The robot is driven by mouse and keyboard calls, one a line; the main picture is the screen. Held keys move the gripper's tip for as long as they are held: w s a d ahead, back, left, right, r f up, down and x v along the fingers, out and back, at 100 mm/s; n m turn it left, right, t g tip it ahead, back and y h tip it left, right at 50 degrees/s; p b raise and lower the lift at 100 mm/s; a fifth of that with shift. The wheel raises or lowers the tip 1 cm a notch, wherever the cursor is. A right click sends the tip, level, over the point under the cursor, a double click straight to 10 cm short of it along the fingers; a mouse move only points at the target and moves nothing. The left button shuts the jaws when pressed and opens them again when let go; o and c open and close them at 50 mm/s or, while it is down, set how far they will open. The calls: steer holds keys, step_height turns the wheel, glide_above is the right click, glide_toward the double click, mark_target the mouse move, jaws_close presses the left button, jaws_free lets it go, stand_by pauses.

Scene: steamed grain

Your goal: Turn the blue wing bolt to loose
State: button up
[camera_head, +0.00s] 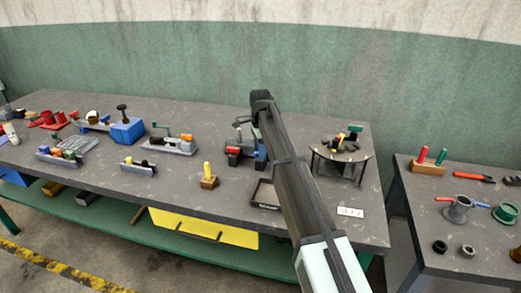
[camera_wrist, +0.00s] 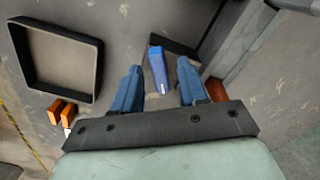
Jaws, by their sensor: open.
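In the wrist view, a narrow, bright blue piece (camera_wrist: 158,74), which looks like the blue wing bolt, stands out against the grey surface. My gripper (camera_wrist: 159,66) is open, with one dark blue finger on each side of this piece and a visible gap to both. I cannot tell how far below the fingertips it is, or how tight it is. In the head view, my dark arm covers part of a fixture (camera_head: 241,150) with red and blue parts; the wing bolt and my fingertips cannot be made out there.
A black square tray (camera_wrist: 91,94) lies left of my gripper in the wrist view. Orange-brown blocks (camera_wrist: 56,116) sit near it. In the head view, a small round stand (camera_head: 367,157) with tools is right of my arm, and a yellow-handled piece (camera_head: 208,171) is left.

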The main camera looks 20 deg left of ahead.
steer(key=shift+c, duration=0.2)
jaws_close()
stand_by(0.3)
steer(key=n, duration=0.4)
steer(key=shift+n, duration=0.3)
steer(key=n, duration=0.4)
steer(key=shift+n, duration=0.3)
steer(key=n, duration=0.4)
steer(key=shift+n, duration=2.3)
